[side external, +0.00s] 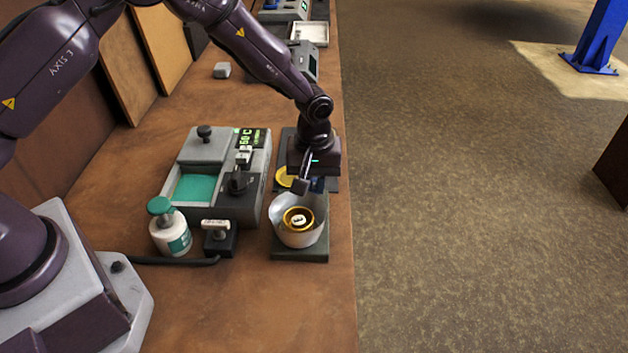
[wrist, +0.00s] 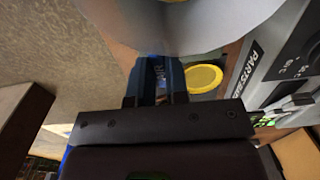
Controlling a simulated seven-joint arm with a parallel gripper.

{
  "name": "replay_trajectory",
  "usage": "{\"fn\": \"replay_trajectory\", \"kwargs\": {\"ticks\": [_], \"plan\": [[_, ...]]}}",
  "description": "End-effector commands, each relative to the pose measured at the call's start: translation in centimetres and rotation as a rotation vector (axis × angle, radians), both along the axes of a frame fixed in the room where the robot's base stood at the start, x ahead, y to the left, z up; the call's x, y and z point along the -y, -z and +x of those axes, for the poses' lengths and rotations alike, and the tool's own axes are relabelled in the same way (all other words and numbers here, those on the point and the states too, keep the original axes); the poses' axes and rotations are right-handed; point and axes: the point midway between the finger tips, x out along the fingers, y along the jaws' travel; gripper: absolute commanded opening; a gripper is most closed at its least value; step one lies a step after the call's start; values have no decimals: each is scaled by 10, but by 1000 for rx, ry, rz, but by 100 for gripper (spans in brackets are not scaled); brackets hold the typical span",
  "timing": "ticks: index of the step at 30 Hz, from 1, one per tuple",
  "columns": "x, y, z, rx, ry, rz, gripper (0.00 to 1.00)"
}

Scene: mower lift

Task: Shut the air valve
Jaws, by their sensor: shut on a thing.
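A small black block with a white labelled T-handle (side external: 216,226) stands in front of the grey bath unit, with a black hose at its base. It looks like the air valve, but its label is too small to read. My gripper (side external: 300,187) is to the right of it and farther back, at the back rim of a grey cup (side external: 288,235). My gripper's fingers (wrist: 157,70) are shut on the cup's wall (wrist: 200,25) in the wrist view. The cup holds a gold ring with a white piece inside and is on or just above a dark green plate (side external: 290,256).
A grey bath unit (side external: 250,205) with teal liquid, a black knob and a green display stands left of the cup. A white bottle with a green cap (side external: 170,235) is beside the handle. A yellow disc (wrist: 203,78) lies near my fingers. The bench's right edge is close.

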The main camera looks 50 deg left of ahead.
Motion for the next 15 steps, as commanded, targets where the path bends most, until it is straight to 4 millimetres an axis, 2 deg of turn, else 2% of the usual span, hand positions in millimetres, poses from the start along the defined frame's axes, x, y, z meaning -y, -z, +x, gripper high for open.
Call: {"fn": "replay_trajectory", "kwargs": {"ticks": [8,15], "plan": [[0,0,0,0,109,0,0],[0,-1,0,0,307,0,0]]}}
